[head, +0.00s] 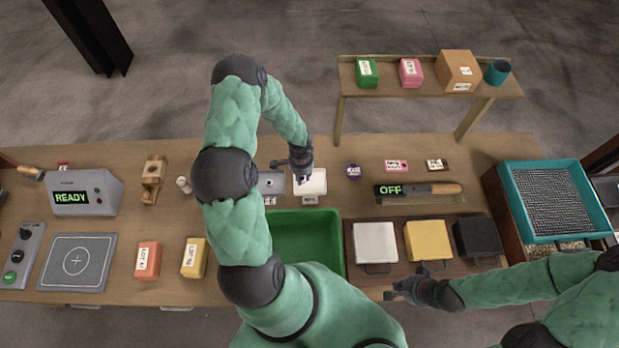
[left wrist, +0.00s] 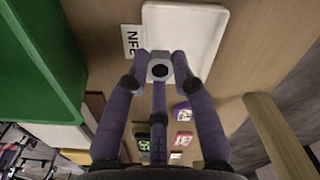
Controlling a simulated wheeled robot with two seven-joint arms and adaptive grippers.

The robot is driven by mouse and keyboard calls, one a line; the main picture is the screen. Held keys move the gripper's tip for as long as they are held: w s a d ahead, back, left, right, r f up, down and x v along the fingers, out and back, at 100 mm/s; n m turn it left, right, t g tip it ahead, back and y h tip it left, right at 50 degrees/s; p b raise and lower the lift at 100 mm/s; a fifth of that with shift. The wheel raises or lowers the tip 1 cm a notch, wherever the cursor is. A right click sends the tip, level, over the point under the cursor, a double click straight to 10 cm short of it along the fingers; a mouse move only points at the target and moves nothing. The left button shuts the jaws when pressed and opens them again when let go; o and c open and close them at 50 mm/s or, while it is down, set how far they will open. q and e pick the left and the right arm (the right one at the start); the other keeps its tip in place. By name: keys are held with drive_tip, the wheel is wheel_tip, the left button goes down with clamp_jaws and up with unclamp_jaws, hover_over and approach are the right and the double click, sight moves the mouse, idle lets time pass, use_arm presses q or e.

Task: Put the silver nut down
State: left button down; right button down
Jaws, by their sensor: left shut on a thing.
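The silver nut (left wrist: 160,68) is a small pale piece with a dark hole. My left gripper (head: 300,178) is shut on it; its purple-grey fingers close around the nut in the left wrist view (left wrist: 160,75). The nut appears in front of the lower edge of a white tray (left wrist: 185,25); I cannot tell whether it touches. In the head view the white tray (head: 317,185) lies just under the left gripper, which mostly hides the nut. My right gripper (head: 402,287) is empty near the table's front edge, its fingers apparently spread.
A green bin (head: 340,245) stands in front of the white tray. A READY box (head: 100,190) stands at left.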

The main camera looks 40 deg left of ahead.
use_arm(q)
hover_over(310, 183)
wheel_tip(310, 183, down, 5)
drive_tip(key=shift+s+r+p, duration=0.1)
drive_tip(key=shift+s+p, duration=0.05)
drive_tip(key=shift+p, duration=0.3)
drive_tip(key=shift+f, duration=0.35)
wheel_tip(310, 183, down, 2)
drive_tip(key=shift+f+p, duration=0.2)
drive_tip(key=shift+p, duration=0.35)
drive_tip(key=shift+f, duration=0.2)
drive_tip(key=shift+f, duration=0.15)
drive_tip(key=c, duration=1)
unclamp_jaws()
drive_tip(key=shift+c, duration=0.2)
